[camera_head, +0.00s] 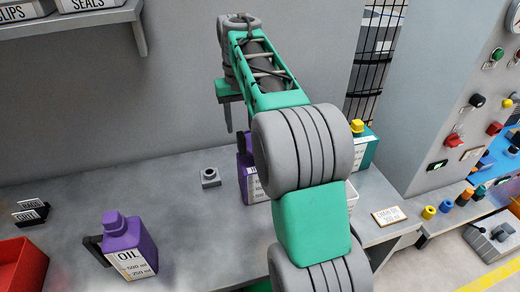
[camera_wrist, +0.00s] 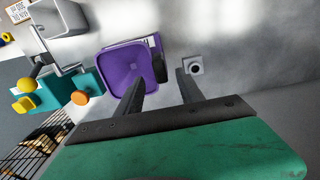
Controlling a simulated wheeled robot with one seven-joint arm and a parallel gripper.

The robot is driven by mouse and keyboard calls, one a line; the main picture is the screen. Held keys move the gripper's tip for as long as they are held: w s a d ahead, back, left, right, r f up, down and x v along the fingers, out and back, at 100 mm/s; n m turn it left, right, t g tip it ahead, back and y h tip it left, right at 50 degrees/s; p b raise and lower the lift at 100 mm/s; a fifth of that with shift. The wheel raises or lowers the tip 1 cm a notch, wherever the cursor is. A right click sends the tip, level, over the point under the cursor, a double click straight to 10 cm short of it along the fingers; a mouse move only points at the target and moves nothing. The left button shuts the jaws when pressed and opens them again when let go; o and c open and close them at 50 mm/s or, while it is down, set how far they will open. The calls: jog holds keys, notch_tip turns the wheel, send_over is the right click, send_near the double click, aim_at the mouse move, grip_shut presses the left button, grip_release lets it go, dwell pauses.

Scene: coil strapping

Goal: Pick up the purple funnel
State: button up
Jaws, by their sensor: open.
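A purple, square-topped thing with sloping faces (camera_wrist: 122,72) lies just beyond my fingers in the wrist view. It has a white label on one side and a dark part at its right. In the head view a purple, labelled body (camera_head: 246,180) stands on the bench, partly hidden by my arm. I cannot tell whether this is a funnel or a jug. A purple jug marked OIL (camera_head: 130,245) stands at the front left. My gripper (camera_wrist: 157,84) is open and empty, its fingers pointing down above the bench; the left fingertip overlaps the purple thing's edge in view.
A small grey block with a round top (camera_head: 210,178) sits left of the labelled purple body. A teal container with a yellow cap (camera_head: 366,145) stands at right. A red bin (camera_head: 20,268) is at left, and a shelf (camera_head: 75,20) overhangs the back left.

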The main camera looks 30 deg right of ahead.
aim_at(241, 135)
notch_tip(241, 135, down, 4)
jog(key=shift+s+f, duration=0.1)
jog(key=shift+s, duration=0.05)
jog(key=shift+c, duration=0.5)
grip_shut()
